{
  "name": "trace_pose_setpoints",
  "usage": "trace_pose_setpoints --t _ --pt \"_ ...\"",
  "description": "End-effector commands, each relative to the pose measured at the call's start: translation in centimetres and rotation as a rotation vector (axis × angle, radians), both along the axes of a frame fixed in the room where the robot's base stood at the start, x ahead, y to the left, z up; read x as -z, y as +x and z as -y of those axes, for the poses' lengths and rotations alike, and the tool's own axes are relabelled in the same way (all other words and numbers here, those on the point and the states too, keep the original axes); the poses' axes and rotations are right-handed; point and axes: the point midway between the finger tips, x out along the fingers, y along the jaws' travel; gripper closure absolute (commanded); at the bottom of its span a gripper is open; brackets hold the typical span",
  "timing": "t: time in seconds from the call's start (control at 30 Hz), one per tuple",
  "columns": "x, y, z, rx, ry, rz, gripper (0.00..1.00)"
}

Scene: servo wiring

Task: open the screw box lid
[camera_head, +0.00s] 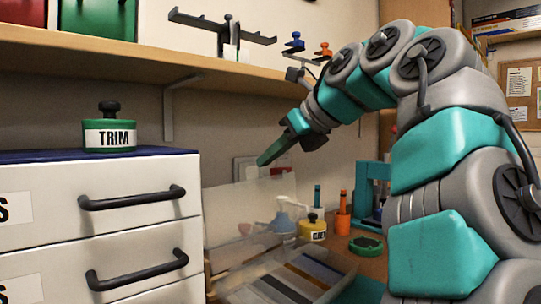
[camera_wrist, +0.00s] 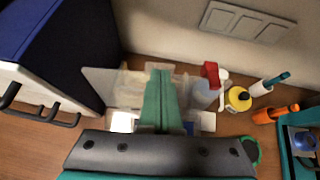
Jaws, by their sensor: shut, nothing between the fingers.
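The screw box (camera_head: 290,278) sits on the wooden bench, low in the middle of the head view, with coloured strips inside. A clear panel (camera_head: 240,212), seemingly its lid, stands raised behind the box. The box also shows in the wrist view (camera_wrist: 132,92), partly hidden behind my fingers, with a clear sheet (camera_wrist: 98,84) reaching left. My gripper (camera_head: 265,160) is shut and empty, above the box and near the top of the raised panel. Its green fingers also show in the wrist view (camera_wrist: 159,95). I cannot tell if they touch the panel.
A white drawer cabinet (camera_head: 60,225) with black handles stands at left, bearing a green TRIM jar (camera_head: 109,135). A wooden shelf (camera_head: 110,58) runs above. A yellow jar (camera_head: 312,230), an orange holder (camera_head: 342,222) and a green round lid (camera_head: 366,245) stand right of the box.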

Motion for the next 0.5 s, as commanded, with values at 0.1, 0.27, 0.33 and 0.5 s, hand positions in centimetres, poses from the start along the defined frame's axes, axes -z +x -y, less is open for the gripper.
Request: trace_pose_setpoints --t 0.1,0.27,0.33,0.5 --pt "0.0 0.0 0.0 0.0 0.0 0.0 1.0" --pt "-0.1 -0.1 0.1 0.0 0.001 0.001 1.0" --pt "-0.3 -0.3 0.2 -0.001 0.001 0.0 1.0" --pt "-1.5 -1.5 1.4 -0.002 -0.001 0.002 1.0"
